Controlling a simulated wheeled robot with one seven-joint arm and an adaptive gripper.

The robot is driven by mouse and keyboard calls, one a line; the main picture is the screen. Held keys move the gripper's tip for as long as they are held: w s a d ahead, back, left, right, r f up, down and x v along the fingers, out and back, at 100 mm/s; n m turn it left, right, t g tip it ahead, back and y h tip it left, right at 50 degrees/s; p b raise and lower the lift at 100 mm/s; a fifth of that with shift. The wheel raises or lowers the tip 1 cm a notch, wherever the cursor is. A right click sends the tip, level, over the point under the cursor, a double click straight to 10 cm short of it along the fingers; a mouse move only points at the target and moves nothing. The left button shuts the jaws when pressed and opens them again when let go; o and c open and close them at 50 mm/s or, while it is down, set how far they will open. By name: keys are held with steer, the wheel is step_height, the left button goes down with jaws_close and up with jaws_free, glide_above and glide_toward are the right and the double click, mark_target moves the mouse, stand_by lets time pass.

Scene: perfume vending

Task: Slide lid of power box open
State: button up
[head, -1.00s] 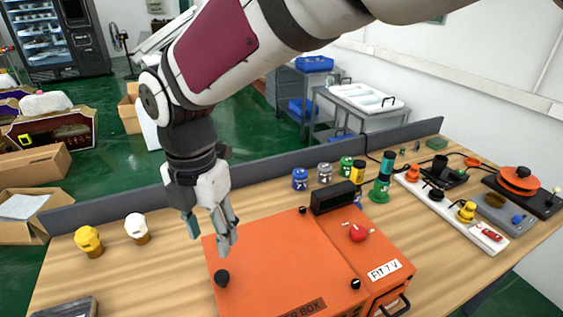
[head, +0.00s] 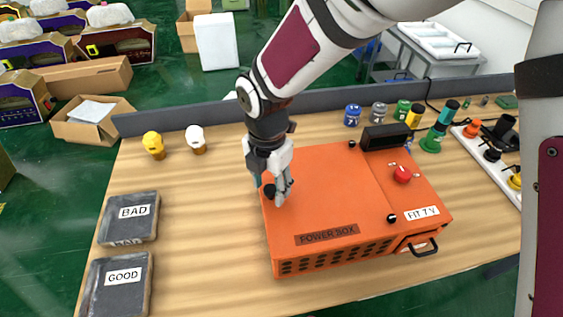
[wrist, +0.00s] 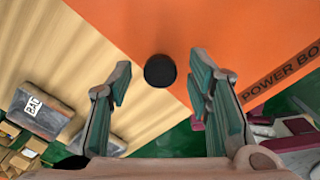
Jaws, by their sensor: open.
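The orange power box (head: 340,190) sits on the wooden table, with its lid as the broad flat top panel on the left. A black knob (head: 270,190) stands at the lid's left edge; in the wrist view the round black knob (wrist: 160,70) lies just beyond and between my fingertips. My gripper (head: 278,190) is at that knob, pointing down, with its fingers apart. In the wrist view my gripper (wrist: 160,72) is open, one finger on each side of the knob; I cannot tell whether either touches it. The lid looks closed.
The box also carries a red knob (head: 402,174), a black block (head: 385,137) and a front handle (head: 422,248). BAD (head: 130,218) and GOOD (head: 115,285) trays lie at left. Yellow (head: 153,145) and white (head: 196,139) bulbs stand behind; coloured pieces and a power strip (head: 490,165) are right.

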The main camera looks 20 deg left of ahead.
steer(key=shift+c, duration=0.6)
jaws_close()
steer(key=shift+a, duration=0.1)
steer(key=s+a+b, duration=0.3)
steer(key=s+a, duration=0.9)
steer(key=a, duration=0.4)
steer(key=shift+s+a+b, duration=0.15)
steer(key=shift+a+b, duration=0.25)
steer(key=shift+o, duration=0.6)
jaws_free()
steer(key=shift+r, duration=0.1)
